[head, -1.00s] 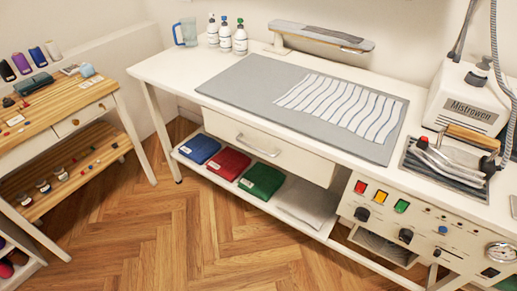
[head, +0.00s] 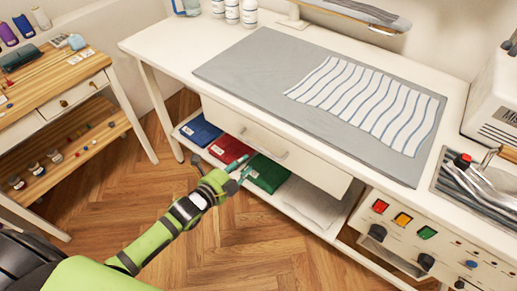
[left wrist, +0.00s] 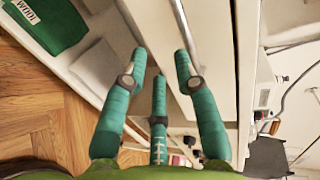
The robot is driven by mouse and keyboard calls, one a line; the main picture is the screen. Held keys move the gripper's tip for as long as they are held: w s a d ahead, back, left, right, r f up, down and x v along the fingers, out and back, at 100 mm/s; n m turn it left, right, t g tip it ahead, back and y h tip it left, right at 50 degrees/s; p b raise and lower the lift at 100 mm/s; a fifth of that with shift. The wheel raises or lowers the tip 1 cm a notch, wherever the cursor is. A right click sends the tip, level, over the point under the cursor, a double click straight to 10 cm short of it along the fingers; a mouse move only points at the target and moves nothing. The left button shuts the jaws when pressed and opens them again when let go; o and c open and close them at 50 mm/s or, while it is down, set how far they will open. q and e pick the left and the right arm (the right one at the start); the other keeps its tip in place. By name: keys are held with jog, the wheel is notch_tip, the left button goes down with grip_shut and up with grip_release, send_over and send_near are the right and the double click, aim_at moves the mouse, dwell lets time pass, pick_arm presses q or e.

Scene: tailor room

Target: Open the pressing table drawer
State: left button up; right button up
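The pressing table (head: 170,60) is white with a grey mat on top. Its white drawer (head: 225,118) is under the top, with a bar handle (head: 262,146) on its front; the drawer looks closed. My left gripper (head: 238,167), with teal fingers, is just in front of and below the handle, over the lower shelf as seen from the head. In the left wrist view, the left gripper's (left wrist: 160,62) fingers are spread with nothing between them, near a white panel edge. My right gripper is not in view.
Folded blue (head: 201,130), red (head: 231,149) and green (head: 266,172) cloths lie on the lower shelf (head: 325,226). A control panel (head: 440,245) is at the right. A wooden side table (head: 50,95) stands at left. The floor (head: 210,240) between is clear.

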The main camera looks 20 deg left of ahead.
aim_at(258, 146)
pick_arm(q)
jog(key=shift+m+h, duration=0.3)
jog(key=shift+m, duration=0.2)
jog(key=w+d, duration=0.1)
jog(key=w, duration=0.1)
jog(key=w+d, duration=0.1)
jog(key=w, duration=0.1)
jog(key=w+d+r, duration=0.1)
jog(key=w, duration=0.2)
grip_shut()
